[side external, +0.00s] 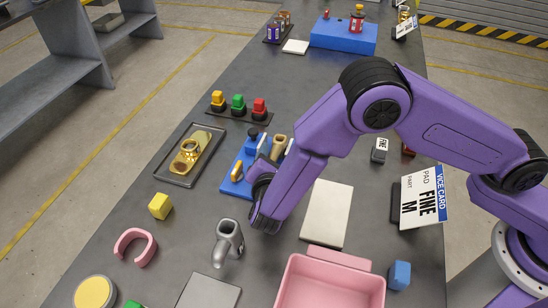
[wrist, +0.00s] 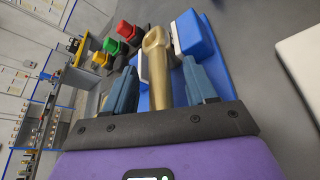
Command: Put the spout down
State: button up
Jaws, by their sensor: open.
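A brass, spout-shaped piece (side external: 279,147) with a hollow end sits at the blue vice (side external: 232,186), between its pale pads. In the wrist view the brass piece (wrist: 157,70) lies between the two blue-grey fingers of my gripper (wrist: 163,85). The fingers are apart, with a gap visible on either side of it. In the side view my gripper (side external: 262,180) is beside the vice, and its fingertips are largely hidden. A grey metal piece with a tubular neck (side external: 228,243) stands on the table, apart from my gripper. I cannot tell which piece is called the spout.
A tray with brass parts (side external: 176,180) lies left of the vice.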

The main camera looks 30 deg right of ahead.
jog(key=v, duration=1.7)
jog(key=shift+r, duration=0.25)
jog(key=s+d+r+m+g+y, duration=0.1)
jog(key=s+d+r+m+g, duration=0.15)
jog(key=d, duration=0.65)
jog(key=s+d+r+m+g+y, duration=0.15)
jog(key=d+g, duration=0.25)
jog(key=d, duration=0.4)
jog(key=s+d+r+m+g+y, duration=0.1)
jog(key=s+d+r+m+g, duration=0.2)
jog(key=d, duration=0.6)
jog(key=s+d+m+g+y, duration=0.2)
jog(key=s+d+m+y, duration=0.1)
jog(key=s+d, duration=0.4)
jog(key=shift+s+r+y, duration=0.25)
jog(key=shift+s+y, duration=0.05)
jog(key=shift+y, duration=0.35)
jog(key=shift+w+g, duration=0.1)
jog(key=shift+g, duration=0.15)
